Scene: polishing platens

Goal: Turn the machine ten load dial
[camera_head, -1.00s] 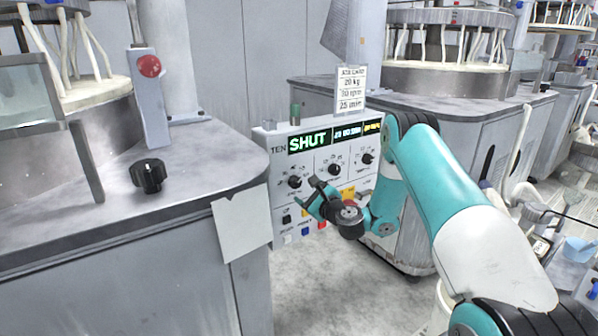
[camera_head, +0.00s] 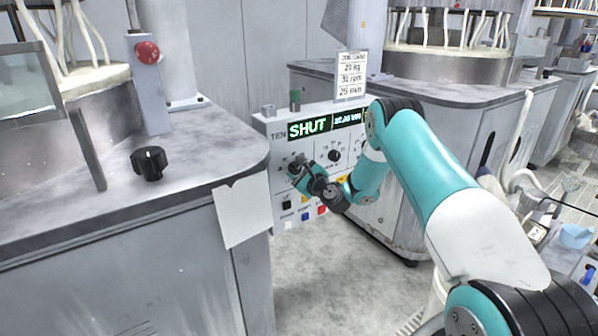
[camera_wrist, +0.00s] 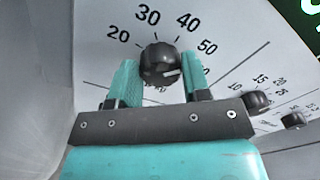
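The control panel (camera_head: 275,155) is marked TEN, and its display (camera_head: 308,128) reads SHUT in green. The black load dial (camera_wrist: 160,65) shows in the wrist view on a printed scale with 20, 30, 40 and 50 legible. Its pale pointer mark faces right, below the 50. My gripper (camera_wrist: 161,82) has one teal finger on each side of this dial, with the fingers apart. I cannot tell whether they touch it. In the head view my gripper (camera_head: 297,170) is at the panel's left dial and mostly hides it.
Another dial (camera_head: 334,156) sits right of my gripper on the panel; two more show in the wrist view. Small buttons (camera_head: 305,215) lie below. A card (camera_head: 351,75) reading 20 kg and 25 min stands above. A bench with a black knob (camera_head: 149,163) is at left.

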